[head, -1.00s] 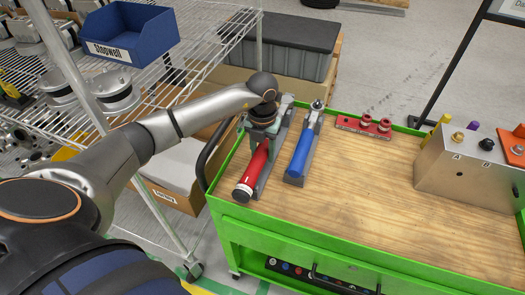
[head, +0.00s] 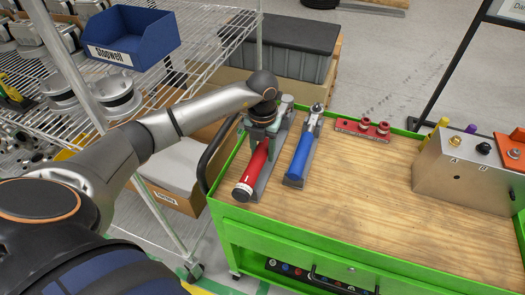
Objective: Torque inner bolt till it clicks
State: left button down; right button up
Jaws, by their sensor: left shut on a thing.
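A red-handled torque wrench (head: 253,172) lies in a grey cradle at the left end of the green cart's wooden top. My left gripper (head: 262,138) is over it and shut on its upper part; the fingers hide part of the wrench there. A blue-handled wrench (head: 299,158) rests in its own grey cradle just to the right. A metal fixture box (head: 460,178) at the right of the cart carries bolts on its top, with marks A and B below two of them. Which one is the inner bolt I cannot tell. My right gripper is not in view.
The green cart (head: 300,238) has a clear wooden area in the middle. A red holder with sockets (head: 362,129) sits at its back edge. A wire shelf (head: 200,75) with a blue bin (head: 130,38) stands at the left, close to my left arm.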

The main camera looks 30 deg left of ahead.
pick_arm(q)
jog(key=shift+w+r+p, duration=0.1)
jog(key=shift+r+p, duration=1.75)
jog(key=shift+r, duration=0.95)
jog(key=shift+d, duration=0.1)
